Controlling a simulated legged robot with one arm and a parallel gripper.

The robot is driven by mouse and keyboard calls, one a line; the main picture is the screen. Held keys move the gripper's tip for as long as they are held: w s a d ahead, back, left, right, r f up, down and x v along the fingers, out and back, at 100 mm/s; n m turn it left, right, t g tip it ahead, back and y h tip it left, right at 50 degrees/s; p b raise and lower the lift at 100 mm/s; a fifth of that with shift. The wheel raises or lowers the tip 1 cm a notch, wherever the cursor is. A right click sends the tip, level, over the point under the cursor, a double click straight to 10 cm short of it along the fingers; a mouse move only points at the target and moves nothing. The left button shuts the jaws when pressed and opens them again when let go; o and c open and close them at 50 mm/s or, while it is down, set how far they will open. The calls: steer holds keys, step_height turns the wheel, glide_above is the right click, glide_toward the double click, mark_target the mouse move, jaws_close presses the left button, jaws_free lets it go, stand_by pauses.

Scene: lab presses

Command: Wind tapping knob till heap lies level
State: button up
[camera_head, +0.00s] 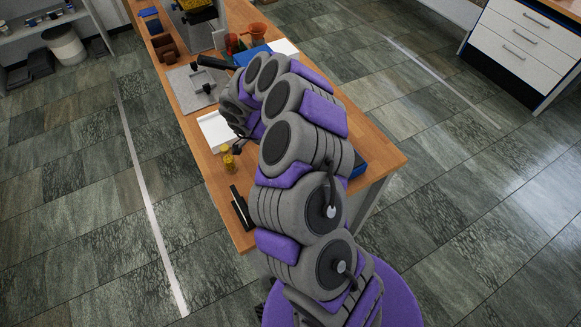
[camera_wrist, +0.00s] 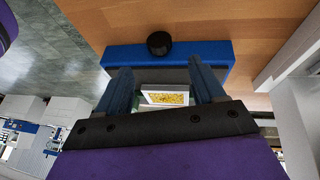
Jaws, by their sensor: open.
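In the wrist view a black round knob (camera_wrist: 159,43) sits on a blue block-like device (camera_wrist: 125,57). A yellow grainy heap (camera_wrist: 166,98) lies in a small pale-framed tray or window (camera_wrist: 147,92) below it in the picture. I cannot tell whether the heap is level. My gripper (camera_wrist: 160,68) is open, its two fingers apart on either side of the heap in the picture, with the knob beyond the fingertips. Nothing shows between the fingers at the knob. In the head view my arm hides the gripper and knob; a blue edge (camera_head: 359,168) shows right of the arm.
The wooden bench (camera_head: 385,152) holds a yellow-capped jar (camera_head: 229,160), a white tray (camera_head: 212,128), a black item (camera_head: 241,207) and a grey mat (camera_head: 180,93). An orange funnel (camera_head: 257,33) and brown box (camera_head: 166,48) stand farther back. The bench's right front corner is bare.

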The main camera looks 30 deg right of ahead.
steer(key=x, duration=0.9)
steer(key=shift+d+f+b, duration=0.15)
steer(key=shift+f+b, duration=0.05)
steer(key=shift+b, duration=0.15)
steer(key=c, duration=1)
steer(key=shift+s, duration=0.1)
